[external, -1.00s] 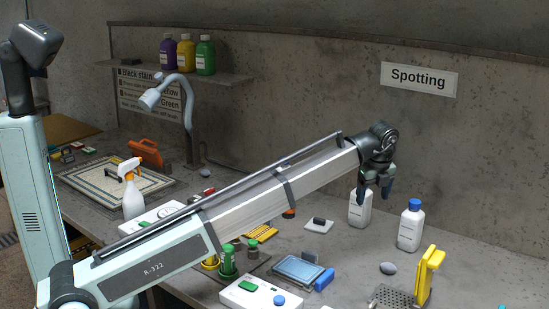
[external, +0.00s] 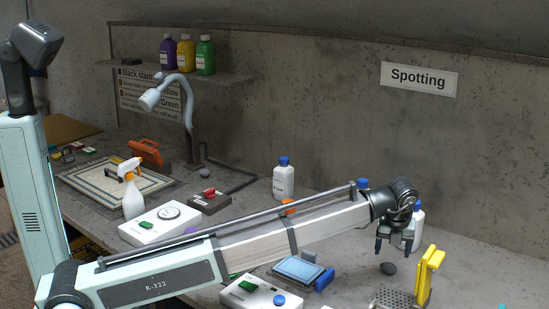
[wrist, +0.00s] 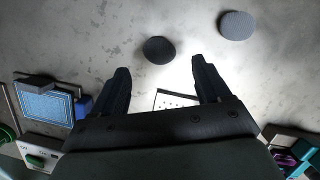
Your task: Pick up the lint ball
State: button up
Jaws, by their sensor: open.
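A small dark grey rounded lump, which looks like the lint ball (external: 388,268), lies on the bench just below my gripper (external: 392,250) in the external view. In the wrist view the dark lump (wrist: 159,50) sits just ahead of my gripper (wrist: 160,66), near the line between its fingertips. My gripper is open and empty, with its fingers pointing down above the bench, apart from the lump. A second, lighter grey oval (wrist: 237,25) lies to the upper right in the wrist view. I cannot tell what it is.
A yellow upright tool (external: 430,270) and a perforated plate (external: 392,297) stand close in front. A white bottle (external: 416,228) is just behind my gripper. A blue-screened pad (external: 297,270) lies to the left. The bench to the right is mostly clear.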

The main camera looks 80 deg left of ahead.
aim_at(389, 264)
jog(key=shift+x, duration=3.45)
jog(key=shift+s+d, duration=0.15)
jog(key=c, duration=1.1)
